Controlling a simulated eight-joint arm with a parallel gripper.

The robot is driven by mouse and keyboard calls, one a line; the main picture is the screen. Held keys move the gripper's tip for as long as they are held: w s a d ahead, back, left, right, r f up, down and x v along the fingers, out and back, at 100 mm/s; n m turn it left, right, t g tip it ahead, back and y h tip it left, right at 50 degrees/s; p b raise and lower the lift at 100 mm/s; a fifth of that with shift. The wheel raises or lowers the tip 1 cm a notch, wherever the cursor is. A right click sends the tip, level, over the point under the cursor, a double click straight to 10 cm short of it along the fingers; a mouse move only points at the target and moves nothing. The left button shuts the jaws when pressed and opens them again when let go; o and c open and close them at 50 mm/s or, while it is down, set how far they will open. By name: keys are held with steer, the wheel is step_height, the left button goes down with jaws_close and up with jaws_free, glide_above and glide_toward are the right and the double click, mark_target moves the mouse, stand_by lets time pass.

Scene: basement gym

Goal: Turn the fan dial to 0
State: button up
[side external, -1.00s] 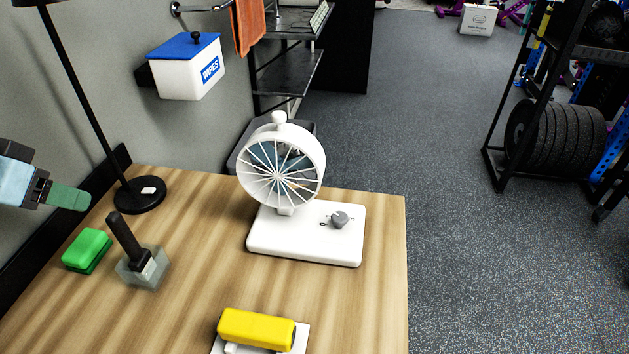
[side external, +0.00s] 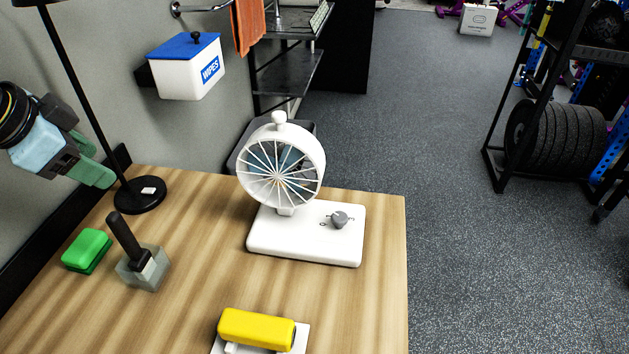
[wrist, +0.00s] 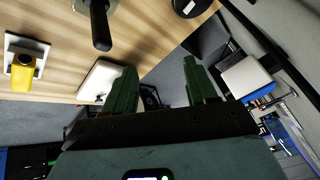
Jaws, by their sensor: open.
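A white desk fan (side external: 281,165) stands on a white base (side external: 300,246) near the right side of the wooden table. The grey fan dial (side external: 340,219) sits on the right part of that base, with small marks beside it that are too small to read. My gripper (side external: 98,160) is at the left, above the table's back left edge by the lamp, well apart from the dial. Its green fingers are spread and empty. In the wrist view the gripper (wrist: 158,82) shows two separated green fingers, with part of the white fan base (wrist: 97,80) beyond the left finger.
A black lamp (side external: 139,195), a green block (side external: 87,250), a black-handled lever on a grey base (side external: 142,269) and a yellow object (side external: 256,328) are on the table (side external: 190,300). A wipes box (side external: 187,75) hangs on the wall. The table's middle is clear.

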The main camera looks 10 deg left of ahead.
steer(key=w+d+r+m+g, duration=0.1)
steer(key=w+d+r+m, duration=0.25)
steer(key=d+m, duration=0.45)
steer(key=m+g, duration=0.1)
steer(key=m, duration=1.1)
glide_above(340, 216)
steer(key=s+a, duration=0.5)
step_height(340, 216, down, 3)
steer(key=d+f+m+y, duration=0.2)
steer(key=d+f+m, duration=0.2)
steer(key=d+m, duration=0.25)
steer(key=shift+n, duration=0.45)
steer(key=x, duration=1.1)
steer(key=shift+w+a+f, duration=0.1)
steer(key=shift+w+f, duration=0.2)
steer(key=shift+f, duration=0.05)
steer(key=shift+c, duration=0.5)
